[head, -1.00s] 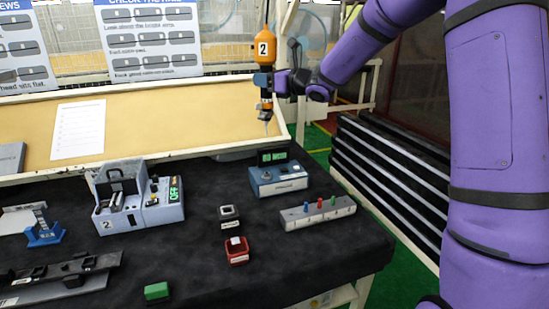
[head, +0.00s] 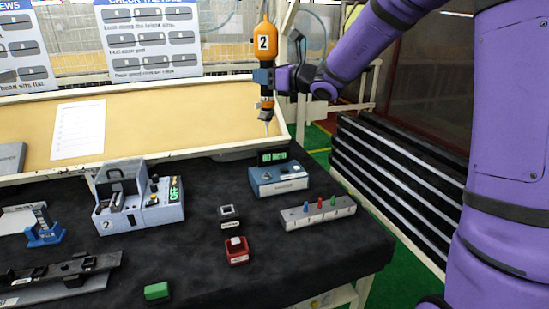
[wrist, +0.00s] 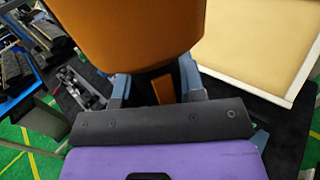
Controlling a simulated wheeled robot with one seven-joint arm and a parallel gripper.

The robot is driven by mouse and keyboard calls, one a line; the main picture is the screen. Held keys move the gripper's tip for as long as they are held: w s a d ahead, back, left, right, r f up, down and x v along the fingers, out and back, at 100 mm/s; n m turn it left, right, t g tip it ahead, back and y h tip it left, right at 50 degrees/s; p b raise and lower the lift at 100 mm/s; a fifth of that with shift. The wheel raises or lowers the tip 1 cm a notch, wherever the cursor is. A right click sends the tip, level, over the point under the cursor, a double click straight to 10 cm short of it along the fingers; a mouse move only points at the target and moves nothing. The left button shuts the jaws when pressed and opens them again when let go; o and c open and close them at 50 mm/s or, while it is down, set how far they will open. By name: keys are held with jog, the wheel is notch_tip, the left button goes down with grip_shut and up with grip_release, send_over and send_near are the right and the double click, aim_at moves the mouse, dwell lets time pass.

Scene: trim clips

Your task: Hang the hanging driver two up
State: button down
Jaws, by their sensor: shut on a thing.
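The orange driver (head: 265,42) with a "2" label hangs upright above the back right of the black bench, its bit pointing down. My gripper (head: 265,78) is shut on its dark lower body, below the orange part. In the wrist view the driver's orange body (wrist: 135,30) fills the top, and my gripper's fingers (wrist: 155,88) sit on both sides below it.
The black bench (head: 330,258) holds a grey unit marked 2 (head: 140,210), a blue box (head: 278,180), a grey strip with coloured bits (head: 318,212), a red button box (head: 237,250) and a green block (head: 157,291). A cream back panel (head: 190,115) stands behind.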

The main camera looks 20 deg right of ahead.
grip_release()
dwell(0.5)
dwell(0.5)
jog(key=r+v, duration=0.2)
jog(key=v, duration=0.8)
dwell(1.5)
jog(key=shift+d, duration=0.1)
jog(key=v, duration=1)
jog(key=shift+s+d, duration=0.15)
jog(key=shift+s, duration=0.15)
